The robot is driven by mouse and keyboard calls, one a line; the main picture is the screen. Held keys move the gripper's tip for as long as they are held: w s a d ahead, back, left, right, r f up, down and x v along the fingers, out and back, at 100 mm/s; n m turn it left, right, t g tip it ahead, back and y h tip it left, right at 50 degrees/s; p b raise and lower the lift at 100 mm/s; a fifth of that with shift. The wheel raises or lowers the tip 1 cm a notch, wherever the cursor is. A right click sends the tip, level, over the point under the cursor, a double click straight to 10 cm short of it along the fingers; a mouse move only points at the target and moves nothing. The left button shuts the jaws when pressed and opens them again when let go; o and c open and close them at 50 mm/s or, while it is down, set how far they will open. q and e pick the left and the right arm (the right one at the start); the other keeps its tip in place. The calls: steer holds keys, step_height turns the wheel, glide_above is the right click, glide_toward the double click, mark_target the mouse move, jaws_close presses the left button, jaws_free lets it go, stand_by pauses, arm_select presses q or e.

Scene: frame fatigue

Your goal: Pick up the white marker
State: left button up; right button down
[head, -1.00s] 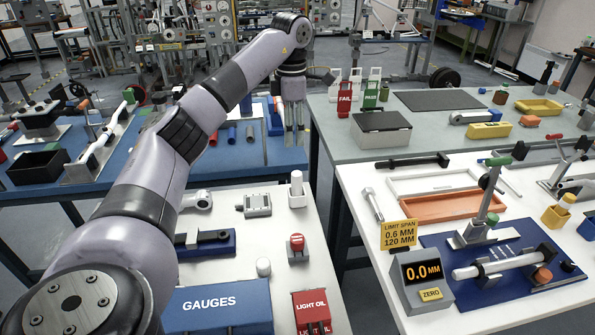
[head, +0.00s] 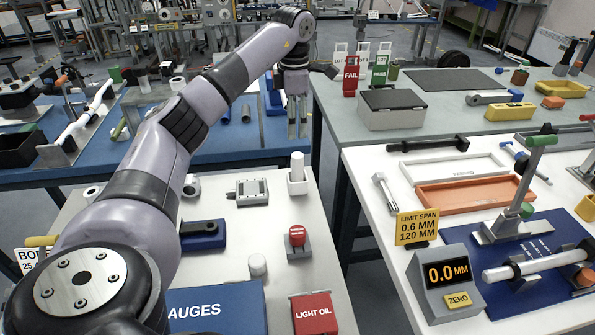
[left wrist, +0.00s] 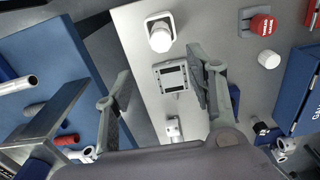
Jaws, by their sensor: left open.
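A white upright cylinder, which looks like the white marker (head: 297,166), stands in a small pale square holder (head: 298,186) near the far right corner of the white bench in the head view. In the left wrist view the white marker (left wrist: 160,38) shows from above, beyond the fingertips. My left gripper (head: 297,134) points down beyond the marker, over the gap between benches. In the left wrist view my left gripper (left wrist: 160,62) has its fingers apart with nothing held; a small grey gauge block (left wrist: 172,75) shows below, between them. My right gripper is not in view.
On the white bench (head: 225,272) stand a grey gauge block (head: 248,191), a red-topped button (head: 297,236), a short white cylinder (head: 257,265) and a red light oil box (head: 315,313). A blue bench (head: 220,150) lies behind. A second white bench is at right.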

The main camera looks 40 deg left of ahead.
mark_target(295, 155)
arm_select(q)
step_height(295, 155, down, 9)
steer(key=shift+d+f+p, duration=0.15)
steer(key=shift+f+p, duration=0.05)
steer(key=shift+p, duration=0.1)
step_height(295, 155, down, 5)
steer(key=shift+w+d+f+p, duration=0.1)
steer(key=shift+w+d+p, duration=0.05)
steer(key=shift+p, duration=0.35)
jaws_close()
stand_by(0.3)
